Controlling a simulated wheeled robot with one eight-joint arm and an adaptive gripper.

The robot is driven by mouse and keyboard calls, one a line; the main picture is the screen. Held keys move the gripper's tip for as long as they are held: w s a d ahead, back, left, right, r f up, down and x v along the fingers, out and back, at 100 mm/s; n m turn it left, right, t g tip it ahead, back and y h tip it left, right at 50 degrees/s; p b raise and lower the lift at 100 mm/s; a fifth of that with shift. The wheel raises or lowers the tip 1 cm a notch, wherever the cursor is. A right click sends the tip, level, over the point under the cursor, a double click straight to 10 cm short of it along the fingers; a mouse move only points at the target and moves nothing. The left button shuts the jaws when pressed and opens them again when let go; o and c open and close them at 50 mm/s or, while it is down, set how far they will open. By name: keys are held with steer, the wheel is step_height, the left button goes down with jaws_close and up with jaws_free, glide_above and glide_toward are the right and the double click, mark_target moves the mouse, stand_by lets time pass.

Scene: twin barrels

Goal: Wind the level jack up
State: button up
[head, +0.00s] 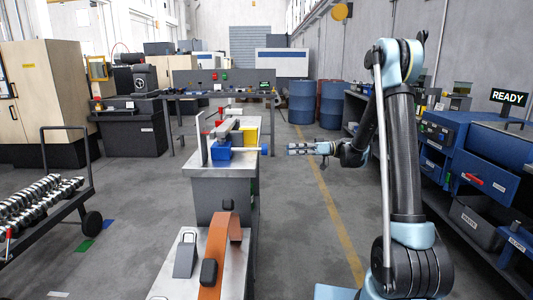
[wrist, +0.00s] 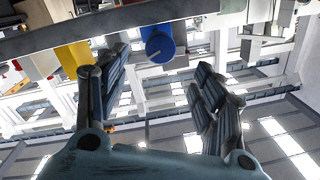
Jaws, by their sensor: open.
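A blue round knob (head: 264,150) sticks out from the right side of the metal bench (head: 191,178). In the wrist view the knob (wrist: 157,43) faces me, with a pale mark on its face. I cannot tell from the pictures whether it belongs to the level jack. My gripper (head: 291,149) is to the right of the knob, pointing left at it. In the wrist view its two fingers (wrist: 160,88) are spread wide and empty. The knob appears between and beyond them, apart from both. A blue block (head: 219,153) sits on the bench top.
A yellow block (head: 251,134) stands behind the blue block. An orange curved strip (head: 222,262) lies on the nearer bench. Blue barrels (head: 302,103) stand at the back. The floor right of the bench is clear.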

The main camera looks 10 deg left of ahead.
mark_target(266, 150)
steer(key=x, duration=1.2)
steer(key=c, duration=1)
